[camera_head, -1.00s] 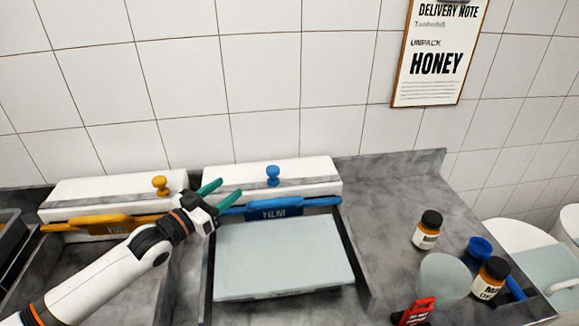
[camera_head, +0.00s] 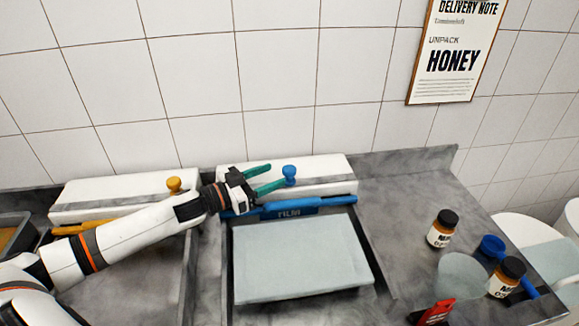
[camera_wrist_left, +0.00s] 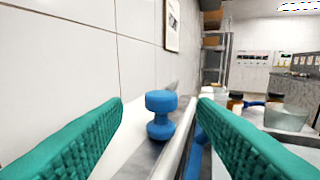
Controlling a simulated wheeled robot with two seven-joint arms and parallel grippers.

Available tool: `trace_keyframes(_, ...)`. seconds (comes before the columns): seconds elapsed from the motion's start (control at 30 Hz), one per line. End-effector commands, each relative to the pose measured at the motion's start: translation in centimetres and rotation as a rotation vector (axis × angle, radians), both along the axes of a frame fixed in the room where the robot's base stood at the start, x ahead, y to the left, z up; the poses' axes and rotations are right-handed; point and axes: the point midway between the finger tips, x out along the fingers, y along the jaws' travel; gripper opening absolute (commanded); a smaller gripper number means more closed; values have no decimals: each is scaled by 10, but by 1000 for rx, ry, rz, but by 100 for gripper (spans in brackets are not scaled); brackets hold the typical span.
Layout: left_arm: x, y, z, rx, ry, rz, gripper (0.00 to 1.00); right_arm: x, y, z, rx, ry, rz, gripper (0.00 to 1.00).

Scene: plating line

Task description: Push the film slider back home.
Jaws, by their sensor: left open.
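The film slider is a blue knob (camera_head: 289,175) on top of the white film dispenser (camera_head: 325,173), at about the middle of its length. A blue bar marked FILM (camera_head: 290,211) runs along the dispenser's front. My left gripper (camera_head: 272,178) is open just left of the knob, its green fingers pointing right towards it. In the left wrist view the blue knob (camera_wrist_left: 160,115) stands upright ahead, between the two green fingers but beyond their tips as far as I can tell. My right gripper is not in view.
A second white dispenser with an orange knob (camera_head: 174,184) stands to the left. A pale tray (camera_head: 300,260) lies in front of the film dispenser. The tiled wall is close behind.

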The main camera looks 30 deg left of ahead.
Motion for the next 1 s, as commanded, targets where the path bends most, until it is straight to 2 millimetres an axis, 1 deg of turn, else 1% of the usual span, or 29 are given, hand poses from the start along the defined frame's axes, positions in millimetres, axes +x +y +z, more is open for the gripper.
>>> trace_keyframes(0.03, 8, -4, 4, -3, -4, 1, 53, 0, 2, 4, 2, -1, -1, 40)
trace_keyframes(0.2, 29, -17, 4, -1, -4, 0, 53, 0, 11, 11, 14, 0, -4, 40)
trace_keyframes(0.4, 48, -28, 2, -2, -1, 1, 53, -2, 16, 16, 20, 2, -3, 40)
trace_keyframes(0.6, 54, -32, 0, 0, 0, 0, 53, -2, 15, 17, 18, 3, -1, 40)
trace_keyframes(0.8, 53, -32, 0, 0, 0, 0, 53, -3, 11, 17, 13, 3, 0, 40)
trace_keyframes(0.87, 53, -32, 0, 0, 0, 0, 45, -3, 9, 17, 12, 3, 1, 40)
trace_keyframes(1.0, 53, -32, 0, 0, 0, 0, 22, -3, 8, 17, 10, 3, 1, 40)
